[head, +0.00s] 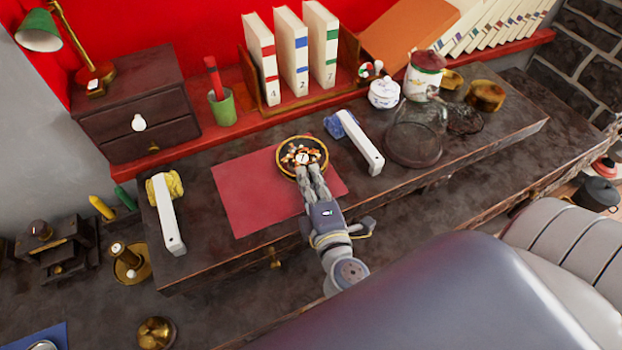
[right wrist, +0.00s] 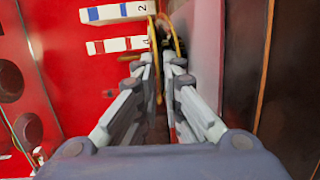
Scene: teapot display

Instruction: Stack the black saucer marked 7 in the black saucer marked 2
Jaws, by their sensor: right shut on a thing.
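A round dark saucer (head: 285,168) with a gold rim and an orange and white pattern shows in the head view, over the back right part of the red mat. I cannot read a number on it for sure. My right gripper (head: 305,172) reaches it from the front and is shut on its near edge. In the right wrist view, the gold-rimmed saucer (right wrist: 157,75) stands almost edge-on between the fingertips of my right gripper (right wrist: 160,70). I cannot make out a second saucer; one may be hidden behind or under this one. My left gripper is not in view.
The red mat (head: 245,192) lies between a white bar with a yellow piece (head: 168,215) and one with a blue piece (head: 360,145). A glass dome (head: 415,135) stands to the right. Books (head: 292,55) and a green cup (head: 222,107) stand behind.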

